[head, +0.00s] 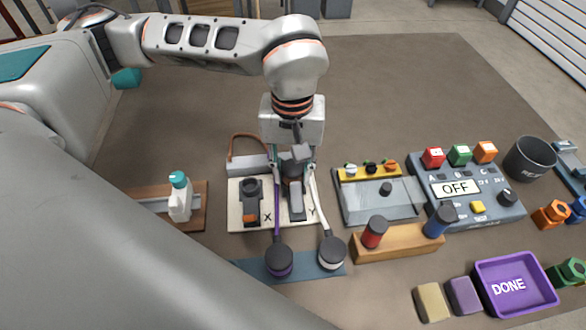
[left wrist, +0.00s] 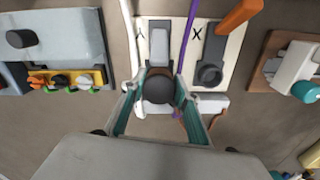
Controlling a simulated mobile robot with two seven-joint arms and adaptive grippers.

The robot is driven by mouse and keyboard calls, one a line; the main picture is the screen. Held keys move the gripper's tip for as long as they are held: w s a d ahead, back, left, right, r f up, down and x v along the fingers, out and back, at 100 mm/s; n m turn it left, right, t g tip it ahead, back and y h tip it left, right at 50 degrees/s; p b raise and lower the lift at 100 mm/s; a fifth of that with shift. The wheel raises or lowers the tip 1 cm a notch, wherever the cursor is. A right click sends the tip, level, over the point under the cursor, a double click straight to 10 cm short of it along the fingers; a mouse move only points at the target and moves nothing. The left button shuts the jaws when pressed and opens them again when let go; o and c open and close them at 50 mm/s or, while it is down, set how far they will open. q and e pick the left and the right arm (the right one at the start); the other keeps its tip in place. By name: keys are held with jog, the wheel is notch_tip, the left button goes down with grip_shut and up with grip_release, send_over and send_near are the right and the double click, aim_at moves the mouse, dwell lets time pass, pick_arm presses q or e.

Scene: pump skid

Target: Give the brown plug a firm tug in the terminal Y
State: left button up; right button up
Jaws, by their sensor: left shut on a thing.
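The white terminal board (head: 236,219) carries two terminals marked X and Y. The Y terminal's grey lever (head: 296,205) lies flat; it also shows in the left wrist view (left wrist: 158,45). The plug (left wrist: 158,88), with a dark round top and a brown ring, stands at terminal Y. My left gripper (head: 294,172) is over terminal Y, its teal fingers (left wrist: 158,104) shut on the plug from both sides. How deep the plug sits is hidden. Terminal X (head: 250,187) has an empty-looking dark socket and an orange lever (head: 250,218). My right gripper is not in view.
Purple (head: 279,262) and white (head: 332,252) plugs lie in front on a blue mat, their cords running past terminal Y. A bottle (head: 180,198) stands left. A wooden block (head: 398,245) with red and blue plugs and an OFF control box (head: 470,205) stand right.

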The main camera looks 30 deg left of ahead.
pick_arm(q)
jog(key=shift+a, duration=0.1)
dwell(0.4)
jog(key=o, duration=1.2)
notch_tip(320, 180, up, 12)
jog(key=shift+f, duration=0.1)
